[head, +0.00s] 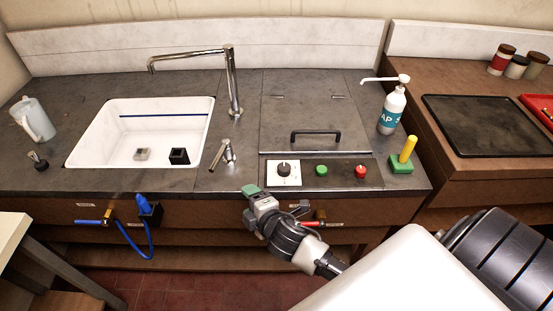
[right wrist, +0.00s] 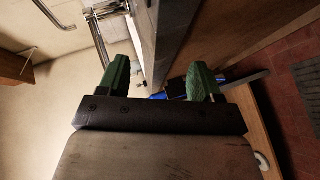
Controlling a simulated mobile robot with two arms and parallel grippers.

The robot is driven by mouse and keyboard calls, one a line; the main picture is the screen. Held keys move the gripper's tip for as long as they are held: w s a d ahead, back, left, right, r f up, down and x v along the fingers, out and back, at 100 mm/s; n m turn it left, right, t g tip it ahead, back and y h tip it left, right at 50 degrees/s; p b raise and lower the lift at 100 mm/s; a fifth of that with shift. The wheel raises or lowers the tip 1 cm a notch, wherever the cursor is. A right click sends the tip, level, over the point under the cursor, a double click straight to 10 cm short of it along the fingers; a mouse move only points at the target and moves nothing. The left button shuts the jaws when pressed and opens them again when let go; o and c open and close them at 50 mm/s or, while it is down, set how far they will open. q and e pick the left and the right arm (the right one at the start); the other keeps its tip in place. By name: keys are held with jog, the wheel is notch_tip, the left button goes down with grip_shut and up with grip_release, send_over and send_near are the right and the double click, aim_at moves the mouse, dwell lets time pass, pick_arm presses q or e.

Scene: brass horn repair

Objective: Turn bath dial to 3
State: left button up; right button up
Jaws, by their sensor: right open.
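The bath dial (head: 284,168) is a black round knob on a white square plate, on the front strip of the counter. Its setting is too small to read. My right gripper (head: 251,190) is in front of the counter's front edge, below and left of the dial, apart from it. In the right wrist view its two green fingers (right wrist: 159,80) stand wide apart with nothing held; the counter's edge shows beyond them. The dial cannot be made out in that view. My left gripper is not in view.
A green button (head: 321,171) and a red button (head: 361,171) sit right of the dial. Behind is a lid with a black handle (head: 316,134). A tap (head: 226,154) and a white sink (head: 72,157) are left. A yellow peg in a green block (head: 401,167) stands right.

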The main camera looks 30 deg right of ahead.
jog(key=w+a+r+n+y+p, duration=0.15)
jog(key=a+r+n+y, duration=0.4)
jog(key=n, duration=0.65)
jog(key=w+a+r+n+y, duration=0.3)
jog(key=r+n+y, duration=0.4)
jog(key=r+n, duration=0.3)
jog(key=n+g+h+p, duration=0.1)
jog(key=n+g+h, duration=1.25)
jog(key=n, duration=1.65)
send_near(284, 166)
jog(key=shift+g, duration=0.45)
jog(key=f+p, duration=0.1)
jog(key=f, duration=0.1)
jog(key=f+p, duration=0.1)
jog(key=f, duration=0.2)
jog(key=f+p, duration=0.1)
jog(key=f, duration=0.2)
jog(key=shift+w+d+f, duration=0.1)
jog(key=shift+w+f, duration=0.05)
jog(key=shift+w, duration=0.25)
jog(key=shift+f, duration=0.5)
